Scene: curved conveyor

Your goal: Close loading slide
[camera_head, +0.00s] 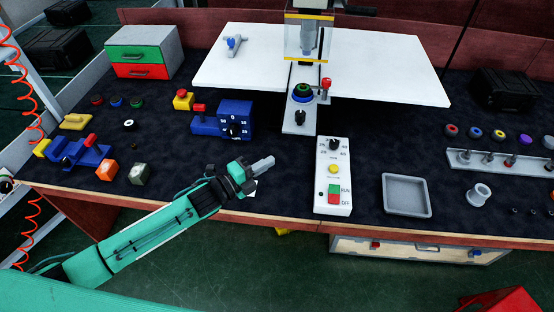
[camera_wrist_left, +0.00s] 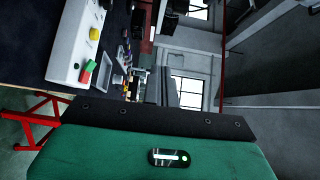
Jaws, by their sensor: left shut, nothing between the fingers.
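The loading slide (camera_head: 291,127) is a grey plate that sticks out toward me from under the press in the middle of the table. It carries a black knob at its front end and a black and green round part (camera_head: 302,91) further back. My left gripper (camera_head: 264,163) is shut and empty over the table's front part. It is in front of the slide and a little to its left, apart from it. The left wrist view shows no fingers and I cannot make out the slide there. My right gripper is in neither view.
A white control box (camera_head: 333,203) with a dial and buttons stands right of my gripper; it also shows in the left wrist view (camera_wrist_left: 78,45). A blue dial unit (camera_head: 236,120) stands left of the slide. A grey tray (camera_head: 407,211) lies further right. Dark table between gripper and slide is clear.

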